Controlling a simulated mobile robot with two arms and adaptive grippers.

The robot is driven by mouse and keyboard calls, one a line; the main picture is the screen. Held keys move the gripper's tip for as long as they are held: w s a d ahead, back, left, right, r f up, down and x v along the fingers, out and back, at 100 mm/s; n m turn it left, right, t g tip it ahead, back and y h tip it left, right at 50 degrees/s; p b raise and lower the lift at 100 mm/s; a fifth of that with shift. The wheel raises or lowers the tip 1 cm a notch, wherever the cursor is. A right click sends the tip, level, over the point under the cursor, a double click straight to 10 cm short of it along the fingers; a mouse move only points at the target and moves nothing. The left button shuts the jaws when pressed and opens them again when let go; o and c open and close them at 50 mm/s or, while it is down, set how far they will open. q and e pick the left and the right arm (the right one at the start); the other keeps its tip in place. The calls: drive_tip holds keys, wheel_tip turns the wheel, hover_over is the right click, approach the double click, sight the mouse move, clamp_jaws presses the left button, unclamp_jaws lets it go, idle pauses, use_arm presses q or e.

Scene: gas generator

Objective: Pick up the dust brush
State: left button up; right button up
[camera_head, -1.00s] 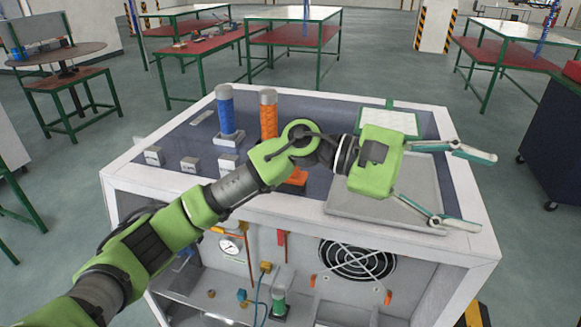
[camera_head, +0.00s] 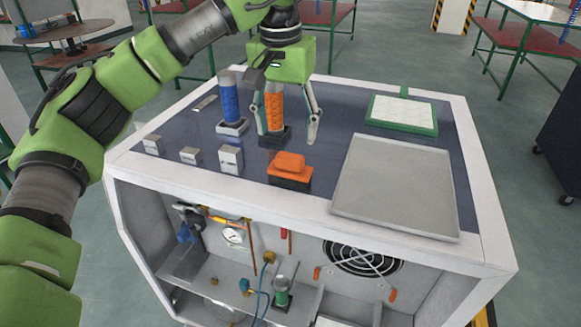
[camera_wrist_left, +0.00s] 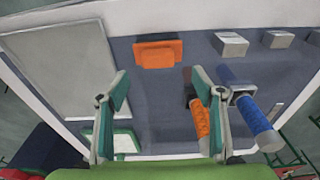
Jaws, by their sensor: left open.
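An upright orange cylinder with a grey top (camera_head: 273,108) stands in a dark holder on the bench top. A low orange block on a dark base (camera_head: 290,165) lies nearer the front. I cannot tell for sure which of these is the dust brush. My left gripper (camera_head: 288,137) is open and points down by the orange cylinder, its fingers spread either side in the head view. In the left wrist view, the orange cylinder (camera_wrist_left: 201,120) is beside and partly behind the right finger of the gripper (camera_wrist_left: 160,73), and the orange block (camera_wrist_left: 158,52) is ahead. My right gripper is not in view.
A blue cylinder (camera_head: 230,104) stands left of the orange one. Several small grey blocks (camera_head: 230,160) sit along the front left. A grey tray (camera_head: 395,187) and a green-framed white pad (camera_head: 402,113) occupy the right. The bench's front is open, with fittings inside.

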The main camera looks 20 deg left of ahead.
sight(290, 155)
use_arm(q)
drive_tip(key=f, duration=0.3)
drive_tip(key=shift+w, duration=0.25)
drive_tip(key=shift+f+p, duration=0.15)
drive_tip(key=shift+p, duration=0.35)
drive_tip(key=f+p, duration=0.1)
drive_tip(key=f, duration=0.2)
drive_tip(key=f+p, duration=0.1)
drive_tip(key=shift+w+d+f+p, duration=0.15)
drive_tip(key=shift+w+d+p, duration=0.05)
drive_tip(key=shift+w+p, duration=0.1)
drive_tip(key=shift+f, duration=0.3)
drive_tip(key=c, duration=1.2)
